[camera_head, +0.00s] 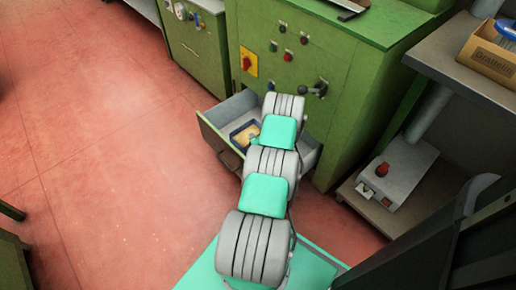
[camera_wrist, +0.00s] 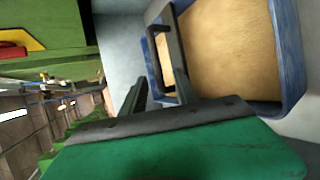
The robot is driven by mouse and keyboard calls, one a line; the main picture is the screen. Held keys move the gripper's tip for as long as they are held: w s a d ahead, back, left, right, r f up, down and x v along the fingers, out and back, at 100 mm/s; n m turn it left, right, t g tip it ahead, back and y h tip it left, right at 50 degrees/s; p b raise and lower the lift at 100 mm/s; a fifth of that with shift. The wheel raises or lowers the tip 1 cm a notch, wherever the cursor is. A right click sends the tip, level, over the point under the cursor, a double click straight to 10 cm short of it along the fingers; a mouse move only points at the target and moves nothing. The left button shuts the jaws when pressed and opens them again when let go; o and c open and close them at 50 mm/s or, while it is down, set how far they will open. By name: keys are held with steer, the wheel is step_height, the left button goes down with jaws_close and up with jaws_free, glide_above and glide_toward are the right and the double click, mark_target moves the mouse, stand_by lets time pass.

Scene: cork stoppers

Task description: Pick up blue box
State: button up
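The blue box (camera_wrist: 291,50) has a tan inside and fills the right of the wrist view. It lies in the open grey drawer (camera_head: 219,118), and in the head view the box (camera_head: 234,137) is partly covered by my arm. My gripper (camera_wrist: 155,75) is at the left side of the box in the wrist view. Its two dark fingers stand apart. One finger overlaps the box's near left wall and inside, and the other is outside that wall. I cannot tell whether either touches it. In the head view the fingers are hidden behind my arm.
The drawer belongs to a green machine cabinet (camera_head: 292,60) with knobs and a red switch. A grey shelf (camera_head: 450,60) at the right holds a cardboard box (camera_head: 489,55); a white device (camera_head: 398,172) stands below. The red floor (camera_head: 100,130) at the left is clear.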

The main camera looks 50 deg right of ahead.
steer(key=shift+c, duration=0.5)
jaws_close()
steer(key=shift+r, duration=0.1)
stand_by(0.7)
